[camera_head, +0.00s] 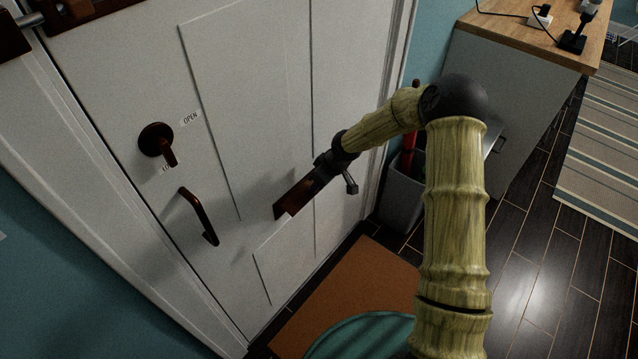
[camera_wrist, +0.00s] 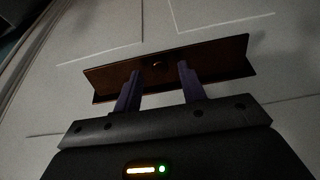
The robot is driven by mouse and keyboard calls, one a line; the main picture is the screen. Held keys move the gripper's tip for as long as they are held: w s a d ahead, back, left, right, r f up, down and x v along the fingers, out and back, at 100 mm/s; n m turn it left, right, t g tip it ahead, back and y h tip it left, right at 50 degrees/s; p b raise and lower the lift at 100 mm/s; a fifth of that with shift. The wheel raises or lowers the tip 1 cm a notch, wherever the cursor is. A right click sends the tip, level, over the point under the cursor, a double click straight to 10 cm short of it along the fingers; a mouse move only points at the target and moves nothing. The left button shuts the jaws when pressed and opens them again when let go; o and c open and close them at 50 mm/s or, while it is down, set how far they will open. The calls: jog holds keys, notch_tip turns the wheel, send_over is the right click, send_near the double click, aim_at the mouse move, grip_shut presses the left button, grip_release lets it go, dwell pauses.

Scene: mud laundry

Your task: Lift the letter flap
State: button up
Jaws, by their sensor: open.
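The letter flap (camera_head: 288,203) is a dark reddish-brown plate low on the white door, partly hidden behind my gripper in the head view.
The door (camera_head: 235,60) also carries a curved pull handle (camera_head: 198,215) and a round turn lock (camera_head: 157,140) to the left. A grey bin (camera_head: 400,196) stands beside the door frame. A brown and green doormat (camera_head: 335,290) lies below. A wood-topped cabinet (camera_head: 520,75) stands at right.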

jog(key=p+v, duration=0.1)
jog(key=v, duration=1.4)
jog(key=shift+r, duration=0.35)
jog(key=shift+s, duration=0.1)
jog(key=s+d+r+m+h+p, duration=0.1)
jog(key=s+d+r+m+p, duration=0.3)
jog(key=s, duration=0.7)
jog(key=s+d+r+m+h+p, duration=0.2)
jog(key=s+d+r+m+p, duration=0.3)
jog(key=s+r, duration=0.4)
jog(key=s+d+m, duration=0.1)
jog(key=s+d, duration=0.1)
jog(key=shift+s+d+r+h, duration=0.15)
jog(key=shift+d+r+h, duration=0.15)
jog(key=shift+r, duration=0.05)
